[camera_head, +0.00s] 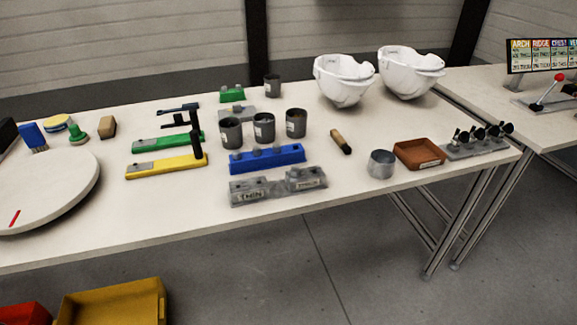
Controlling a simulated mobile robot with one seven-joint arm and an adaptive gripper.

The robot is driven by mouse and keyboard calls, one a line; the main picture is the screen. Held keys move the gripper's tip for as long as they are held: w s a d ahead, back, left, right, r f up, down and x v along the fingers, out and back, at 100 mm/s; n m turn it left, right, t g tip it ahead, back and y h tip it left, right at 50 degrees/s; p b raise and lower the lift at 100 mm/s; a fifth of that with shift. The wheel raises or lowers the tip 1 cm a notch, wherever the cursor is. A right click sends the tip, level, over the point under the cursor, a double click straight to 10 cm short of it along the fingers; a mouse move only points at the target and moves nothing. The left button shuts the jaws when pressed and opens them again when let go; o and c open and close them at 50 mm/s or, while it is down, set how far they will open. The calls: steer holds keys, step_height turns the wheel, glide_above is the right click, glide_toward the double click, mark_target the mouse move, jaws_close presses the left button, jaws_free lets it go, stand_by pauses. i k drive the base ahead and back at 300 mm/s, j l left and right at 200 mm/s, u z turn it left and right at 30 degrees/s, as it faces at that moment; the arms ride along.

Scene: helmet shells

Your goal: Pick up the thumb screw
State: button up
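Several black knobs on stems, which look like thumb screws (478,133), stand in a row at the right end of the table. They sit in a grey rack (459,153), some of them tilted, and they partly overlap each other. I cannot tell which single one the task means. My gripper is not in view.
An orange-brown tray (420,153) and a metal cup (381,164) stand just left of the rack. White helmet shells (343,80) are behind. A brush (340,141), dark cups (264,128) and coloured holders (267,159) are further left. The table's right edge is close to the rack.

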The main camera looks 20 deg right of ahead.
mark_target(276, 147)
steer(key=i+j, duration=0.1)
steer(key=i, duration=0.85)
